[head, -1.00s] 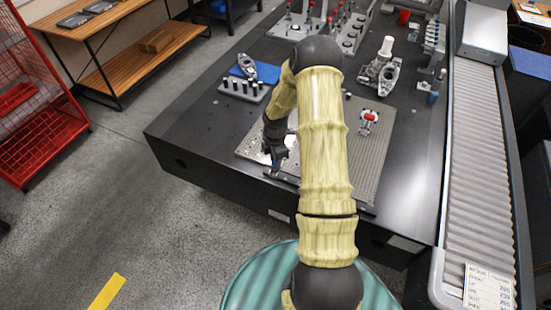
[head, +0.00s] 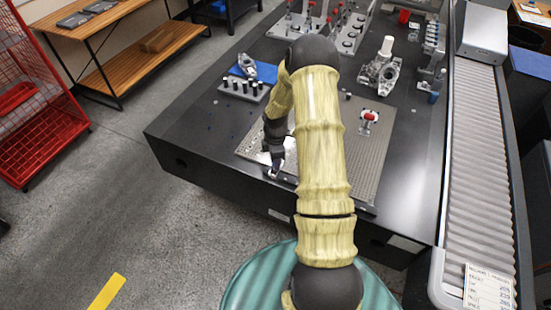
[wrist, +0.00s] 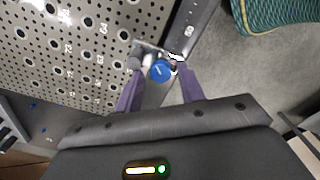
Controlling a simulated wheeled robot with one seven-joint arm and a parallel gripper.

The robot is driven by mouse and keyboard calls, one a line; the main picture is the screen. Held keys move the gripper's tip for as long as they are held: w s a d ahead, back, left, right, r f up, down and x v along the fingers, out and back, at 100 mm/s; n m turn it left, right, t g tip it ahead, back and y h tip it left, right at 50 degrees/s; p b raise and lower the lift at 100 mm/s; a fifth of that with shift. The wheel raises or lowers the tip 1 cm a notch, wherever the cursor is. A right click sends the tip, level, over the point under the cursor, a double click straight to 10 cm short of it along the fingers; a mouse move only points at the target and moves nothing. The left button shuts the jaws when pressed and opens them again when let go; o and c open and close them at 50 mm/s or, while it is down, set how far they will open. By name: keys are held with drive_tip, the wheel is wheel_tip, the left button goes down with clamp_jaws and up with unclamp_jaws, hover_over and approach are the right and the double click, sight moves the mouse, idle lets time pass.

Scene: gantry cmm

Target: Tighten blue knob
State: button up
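The blue knob (wrist: 160,71) shows in the wrist view, at the edge of the perforated plate (wrist: 85,45), beside a small grey metal fitting (wrist: 137,58). My gripper (wrist: 157,74) has its two purple fingers on either side of the knob, with a gap visible between them and the knob. In the head view my gripper (head: 274,170) is low at the plate's near-left edge, where the knob itself is hidden or too small to make out.
A small red-topped part (head: 369,117) stands on the plate to the right. A block with dark pegs (head: 243,88) and a metal casting (head: 381,72) stand farther back. A roller conveyor (head: 474,170) runs along the right side.

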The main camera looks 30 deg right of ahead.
drive_tip(key=shift+o, duration=0.3)
wheel_tip(320, 180, up, 17)
drive_tip(key=shift+r+b, duration=0.2)
drive_tip(key=shift+b, duration=0.1)
idle(0.4)
drive_tip(key=s+a+r+m+t, duration=0.1)
drive_tip(key=s+a+r+m, duration=0.2)
drive_tip(key=s+a+m, duration=0.4)
drive_tip(key=s+a+r+m+t, duration=0.1)
drive_tip(key=s+a+r+m, duration=0.2)
drive_tip(key=s+a+m, duration=0.4)
drive_tip(key=s, duration=0.4)
drive_tip(key=shift+s+a+m+t, duration=0.2)
drive_tip(key=shift+a+m+t, duration=0.1)
drive_tip(key=shift+a, duration=0.1)
drive_tip(key=shift+c, duration=0.9)
